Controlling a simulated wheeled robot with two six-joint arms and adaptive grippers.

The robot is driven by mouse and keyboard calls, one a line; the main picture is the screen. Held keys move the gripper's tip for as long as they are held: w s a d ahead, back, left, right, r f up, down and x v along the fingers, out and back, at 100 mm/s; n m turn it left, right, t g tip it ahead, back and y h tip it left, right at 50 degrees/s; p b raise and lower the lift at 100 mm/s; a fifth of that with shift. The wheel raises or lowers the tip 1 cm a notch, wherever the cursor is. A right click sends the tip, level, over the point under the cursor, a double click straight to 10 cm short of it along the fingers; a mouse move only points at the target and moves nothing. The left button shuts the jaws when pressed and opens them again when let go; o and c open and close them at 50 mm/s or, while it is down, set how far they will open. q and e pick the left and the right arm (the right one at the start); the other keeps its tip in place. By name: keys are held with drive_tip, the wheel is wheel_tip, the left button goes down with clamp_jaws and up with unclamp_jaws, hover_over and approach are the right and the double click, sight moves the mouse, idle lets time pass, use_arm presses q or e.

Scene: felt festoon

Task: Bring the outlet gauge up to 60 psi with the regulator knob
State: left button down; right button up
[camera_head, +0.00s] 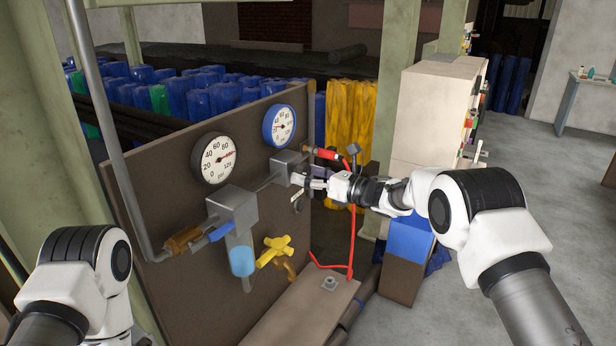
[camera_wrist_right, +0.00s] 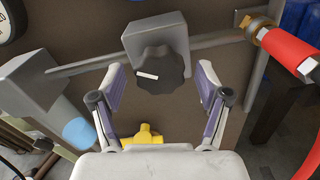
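A blue-rimmed gauge (camera_head: 279,126) and a dark-rimmed gauge (camera_head: 213,160) sit on the brown panel. I cannot tell which is the outlet gauge by a label, and the blue-rimmed gauge's reading is too small to read surely. The black lobed regulator knob (camera_wrist_right: 160,72), with a white mark, projects from a grey block (camera_wrist_right: 155,33); the block also shows in the head view (camera_head: 287,162). My right gripper (camera_head: 304,187) is open in front of it. In the right wrist view, its fingers stand either side of the knob, apart from it. My left gripper is out of view.
A grey filter block (camera_head: 232,207) with a blue bowl and a yellow valve handle (camera_head: 274,251) are to the left and below. A red hose (camera_head: 352,236) hangs at right. A wooden bench top (camera_head: 300,310) lies below the panel.

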drive_tip(key=v, duration=1.2)
